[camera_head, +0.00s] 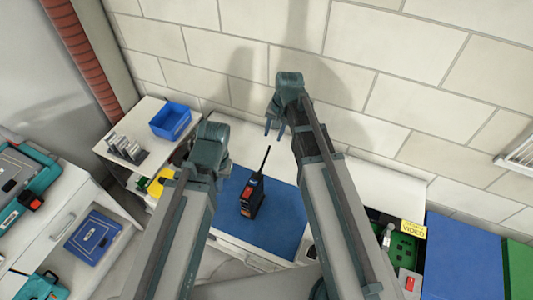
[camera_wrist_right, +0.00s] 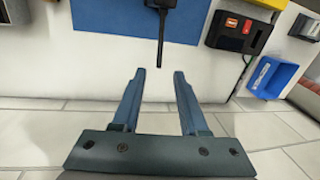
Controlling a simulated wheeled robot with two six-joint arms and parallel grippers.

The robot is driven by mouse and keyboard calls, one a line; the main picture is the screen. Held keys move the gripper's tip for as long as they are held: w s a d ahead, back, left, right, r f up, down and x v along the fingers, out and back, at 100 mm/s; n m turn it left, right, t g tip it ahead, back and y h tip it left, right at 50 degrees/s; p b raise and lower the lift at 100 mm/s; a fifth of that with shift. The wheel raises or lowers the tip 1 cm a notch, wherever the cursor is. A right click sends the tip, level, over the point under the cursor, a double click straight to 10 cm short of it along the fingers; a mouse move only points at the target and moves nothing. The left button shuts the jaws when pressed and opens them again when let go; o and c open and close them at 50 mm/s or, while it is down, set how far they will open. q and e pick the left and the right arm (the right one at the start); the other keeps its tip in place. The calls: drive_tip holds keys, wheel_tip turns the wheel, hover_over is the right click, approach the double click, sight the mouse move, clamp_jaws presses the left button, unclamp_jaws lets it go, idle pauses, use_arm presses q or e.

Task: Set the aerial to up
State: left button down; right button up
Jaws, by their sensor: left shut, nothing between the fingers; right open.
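In the right wrist view the aerial (camera_wrist_right: 161,45) ends close to the line between the fingertips; contact cannot be told. My right gripper (camera_head: 274,130) is open and empty, beyond the aerial's tip in the head view. My right gripper's fingers (camera_wrist_right: 158,76) show apart in the wrist view. My left gripper (camera_head: 208,148) is shut and empty, left of the radio; its fingertips are mostly hidden.
A blue bin (camera_head: 170,120) and a grey rack (camera_head: 127,148) stand at the back left. A yellow item (camera_head: 158,182) lies near my left arm. A blue case (camera_head: 93,238) lies lower left. Green boards (camera_head: 403,248) and a blue box (camera_head: 460,258) are at right. A block wall closes the back.

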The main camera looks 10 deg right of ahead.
sight(267, 153)
drive_tip(key=f+b, duration=0.4)
drive_tip(key=a+f+b, duration=0.1)
drive_tip(key=f+b, duration=0.3)
drive_tip(key=w+a+f+b, duration=0.1)
drive_tip(key=f+b, duration=0.3)
drive_tip(key=shift+f, duration=0.4)
clamp_jaws()
idle(1.0)
